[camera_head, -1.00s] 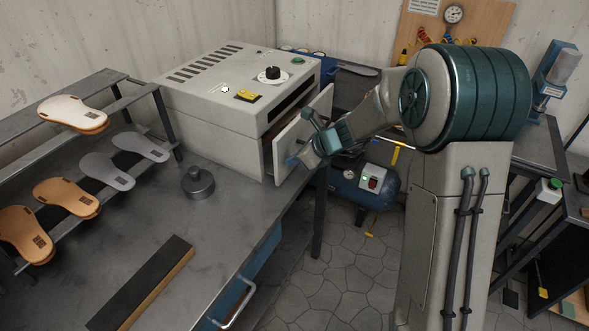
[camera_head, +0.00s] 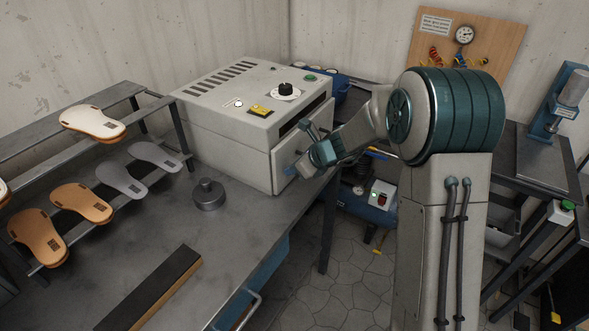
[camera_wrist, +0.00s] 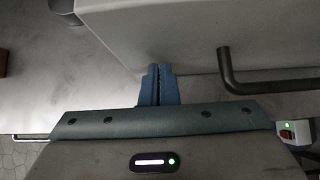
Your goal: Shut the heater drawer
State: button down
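The heater (camera_head: 225,145) is a pale grey box with top vents, a black knob and a green button, standing on the metal workbench. Its drawer front (camera_head: 282,158) faces right and sits close against the box, with no clear gap showing. My gripper (camera_head: 292,169) is at the lower part of this front. In the wrist view, the two blue fingers (camera_wrist: 160,84) are together with nothing between them. Their tips are at the pale drawer front (camera_wrist: 185,35), touching or nearly so. The dark bar handle (camera_wrist: 231,72) is right of the fingers, not held.
A dark round weight (camera_head: 209,194) and a long dark block (camera_head: 150,290) lie on the workbench (camera_head: 95,265). A rack at left holds several sandal soles (camera_head: 83,203). A blue compressor (camera_head: 362,205) stands below and behind my arm.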

jog(key=s+d+f+b+v, duration=0.1)
jog(key=f+v, duration=0.1)
jog(key=v, duration=1.1)
jog(key=shift+d, duration=0.35)
jog(key=s+d+r+n+h, duration=0.1)
jog(key=s+d+n+h, duration=0.3)
jog(key=s+n, duration=0.8)
jog(key=s+d+n+g+h, duration=0.1)
jog(key=s+d+n+h, duration=0.2)
jog(key=s+n, duration=0.8)
jog(key=s+d, duration=0.2)
jog(key=s, duration=0.1)
jog(key=shift+s+d+r+n+h, duration=0.15)
jog(key=shift+s+r+n+h, duration=0.25)
